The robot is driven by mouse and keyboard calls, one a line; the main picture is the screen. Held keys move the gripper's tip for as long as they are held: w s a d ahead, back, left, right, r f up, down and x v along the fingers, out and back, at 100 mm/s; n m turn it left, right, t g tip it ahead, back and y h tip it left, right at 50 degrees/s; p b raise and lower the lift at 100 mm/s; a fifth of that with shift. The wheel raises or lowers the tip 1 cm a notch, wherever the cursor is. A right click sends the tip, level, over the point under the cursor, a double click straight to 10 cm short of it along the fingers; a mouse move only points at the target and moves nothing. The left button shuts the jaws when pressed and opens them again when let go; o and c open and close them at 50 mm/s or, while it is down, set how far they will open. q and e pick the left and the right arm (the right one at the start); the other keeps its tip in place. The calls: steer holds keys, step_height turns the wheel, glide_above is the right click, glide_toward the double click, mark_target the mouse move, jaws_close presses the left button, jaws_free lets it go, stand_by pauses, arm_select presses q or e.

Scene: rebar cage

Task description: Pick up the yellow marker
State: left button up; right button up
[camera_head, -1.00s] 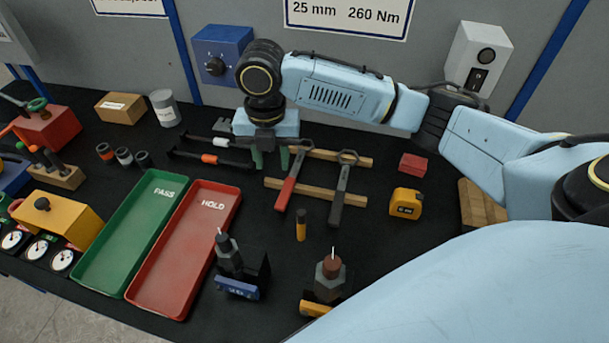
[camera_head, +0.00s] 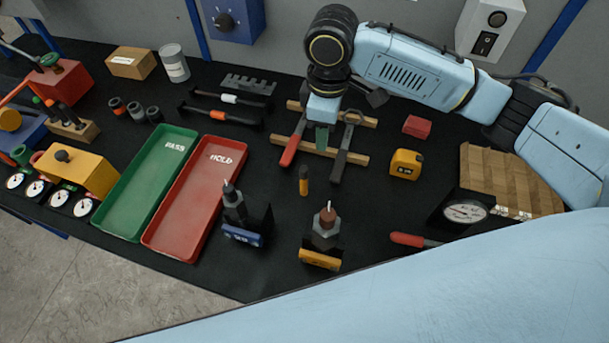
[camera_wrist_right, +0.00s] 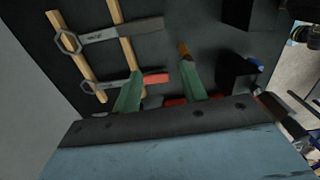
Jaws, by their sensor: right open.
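The yellow marker (camera_head: 303,180) is a small yellow-and-black cylinder. It stands upright on the black mat, in front of the wrenches. In the right wrist view its yellow-brown end (camera_wrist_right: 184,50) shows just beyond the tip of one green finger. My right gripper (camera_head: 321,138) points down over the wrenches, behind the marker in the head view. My left gripper is not in view.
A red-handled wrench (camera_head: 291,148) and a grey wrench (camera_head: 343,150) lie across two wooden bars (camera_head: 350,160). Bolt stands (camera_head: 236,215) and (camera_head: 322,235) are in front of the marker. A yellow tape measure (camera_head: 405,164) is to its right. The red HOLD tray (camera_head: 190,205) is to its left.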

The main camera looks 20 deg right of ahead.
mark_target(304, 179)
steer(key=a+m, duration=0.1)
steer(key=m, duration=0.4)
steer(key=s+a+m+p, duration=0.1)
steer(key=a+m, duration=0.1)
steer(key=m, duration=0.3)
steer(key=s+a+r+m+p, duration=0.1)
steer(key=m, duration=0.4)
steer(key=shift+s+a, duration=0.1)
steer(key=shift+a, duration=0.15)
steer(key=shift+f+m, duration=0.3)
step_height(304, 179, down, 7)
steer(key=shift+f, duration=0.2)
steer(key=shift+s+a+f, duration=0.1)
steer(key=shift+a+f, duration=0.05)
steer(key=shift+f, duration=1.2)
steer(key=shift+s+a+f, duration=0.1)
steer(key=shift+f, duration=1.25)
steer(key=shift+c, duration=0.4)
jaws_close()
